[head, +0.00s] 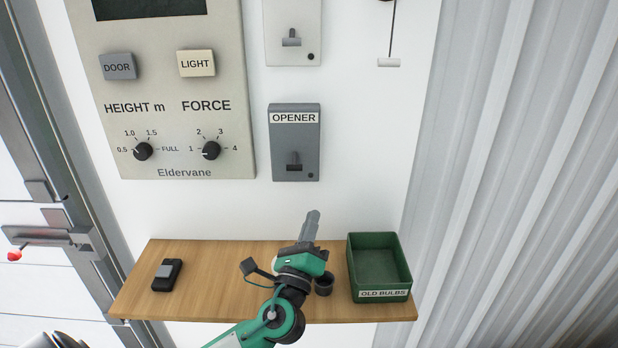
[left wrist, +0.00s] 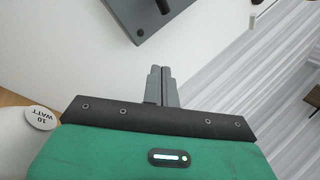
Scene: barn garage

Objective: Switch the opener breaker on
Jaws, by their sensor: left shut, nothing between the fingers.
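The opener breaker (head: 296,142) is a grey box labelled OPENER on the white wall, with a dark lever (head: 293,162) in the lower part of its slot and a small black dot at its lower right corner. My left gripper (head: 312,216) is shut and empty, pointing up, below the box and apart from it in the head view. In the left wrist view, the shut fingers (left wrist: 162,76) point towards the wall, and the lower part of the grey box (left wrist: 125,12) shows above them. My right gripper is not in view.
A wooden shelf (head: 220,260) below holds a black device (head: 166,275) and a green OLD BULBS bin (head: 380,265). A round 10 WATT item (left wrist: 38,120) shows in the left wrist view. Left of the breaker is the Eldervane panel (head: 180,110); above is another switch box (head: 292,15).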

